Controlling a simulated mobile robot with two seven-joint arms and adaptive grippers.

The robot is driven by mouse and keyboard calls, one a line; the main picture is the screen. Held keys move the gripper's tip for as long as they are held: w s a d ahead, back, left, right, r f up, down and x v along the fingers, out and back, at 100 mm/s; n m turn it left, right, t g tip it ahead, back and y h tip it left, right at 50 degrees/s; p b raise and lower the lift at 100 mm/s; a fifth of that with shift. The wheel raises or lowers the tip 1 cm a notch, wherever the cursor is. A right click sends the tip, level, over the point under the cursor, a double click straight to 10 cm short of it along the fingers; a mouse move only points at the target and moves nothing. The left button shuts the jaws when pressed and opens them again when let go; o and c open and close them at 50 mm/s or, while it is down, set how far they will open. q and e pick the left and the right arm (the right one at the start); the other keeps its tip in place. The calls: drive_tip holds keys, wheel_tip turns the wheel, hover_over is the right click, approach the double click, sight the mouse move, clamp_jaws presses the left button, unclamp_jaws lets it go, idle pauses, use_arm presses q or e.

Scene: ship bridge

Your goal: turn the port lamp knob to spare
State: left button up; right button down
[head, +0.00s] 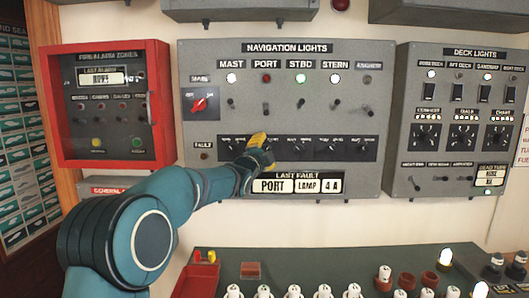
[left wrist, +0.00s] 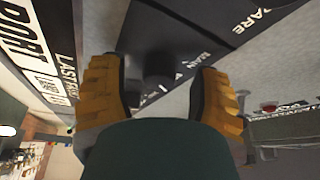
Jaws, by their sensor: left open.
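The navigation lights panel (head: 215,120) hangs on the wall, with a dark strip of small black knobs across its lower part. The PORT lamp (head: 266,78) looks dull red, while the STBD lamp glows green. My left gripper (head: 262,150) is at the second knob place from the left, under the PORT column, and covers most of it. In the left wrist view a black knob (left wrist: 158,68) stands between the two yellow fingertips of the left gripper (left wrist: 157,88), with gaps visible on both sides. A label ending in "PARE" shows beyond it. The right gripper is out of view.
A LAST FAULT plate (head: 297,185) reading PORT LAMP 4 A sits just below the gripper. A red fire alarm box (head: 55,100) is on the left and the deck lights panel (head: 405,150) on the right.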

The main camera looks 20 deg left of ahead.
use_arm(q)
drive_tip(key=s+a+f, duration=0.1)
drive_tip(key=s, duration=1.1)
drive_tip(key=shift+f, duration=0.25)
